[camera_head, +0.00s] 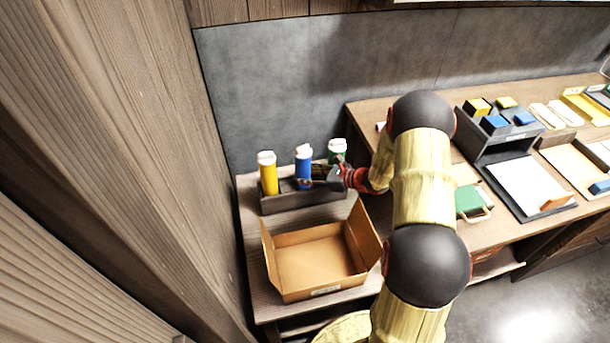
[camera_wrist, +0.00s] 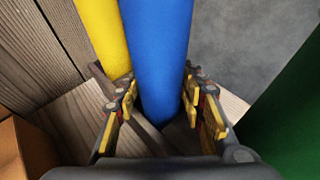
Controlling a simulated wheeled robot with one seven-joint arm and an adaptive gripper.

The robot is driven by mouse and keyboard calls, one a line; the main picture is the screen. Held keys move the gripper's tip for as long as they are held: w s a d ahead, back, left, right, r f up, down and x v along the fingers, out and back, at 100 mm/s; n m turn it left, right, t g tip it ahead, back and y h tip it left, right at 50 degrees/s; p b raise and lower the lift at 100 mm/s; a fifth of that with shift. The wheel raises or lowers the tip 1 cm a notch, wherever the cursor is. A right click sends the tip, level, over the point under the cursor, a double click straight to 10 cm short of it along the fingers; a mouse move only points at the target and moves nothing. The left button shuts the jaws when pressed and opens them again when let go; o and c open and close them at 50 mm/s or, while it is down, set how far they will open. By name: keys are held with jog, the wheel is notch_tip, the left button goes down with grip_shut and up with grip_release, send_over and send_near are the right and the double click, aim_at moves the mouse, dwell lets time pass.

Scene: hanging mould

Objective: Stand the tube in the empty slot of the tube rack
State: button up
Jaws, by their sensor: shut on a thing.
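A blue tube with a white cap (camera_head: 303,165) stands roughly upright at the middle of the dark tube rack (camera_head: 283,204). My gripper (camera_head: 322,175) reaches in from the right and is shut on the blue tube. In the wrist view the blue tube (camera_wrist: 157,55) lies between my two fingers (camera_wrist: 158,88). A yellow tube (camera_head: 268,178) stands at the rack's left end, and a green tube (camera_head: 337,150) is at the right, partly hidden by my gripper. The rack's front hides the blue tube's foot, so I cannot tell whether it rests on the slot floor.
An open cardboard box (camera_head: 312,262) sits on the small table in front of the rack. A grey wall panel (camera_head: 270,90) rises behind. To the right, a longer bench (camera_head: 375,112) carries a grey organiser (camera_head: 485,147), a green case (camera_head: 468,200) and trays.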

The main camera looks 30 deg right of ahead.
jog(key=shift+s+f, duration=0.2)
jog(key=shift+f, duration=0.25)
jog(key=shift+c, duration=0.6)
jog(key=o, duration=1)
jog(key=shift+f, duration=0.1)
jog(key=o, duration=0.5)
jog(key=shift+w+r, duration=0.15)
jog(key=shift+r, duration=0.05)
jog(key=shift+d+r, duration=0.1)
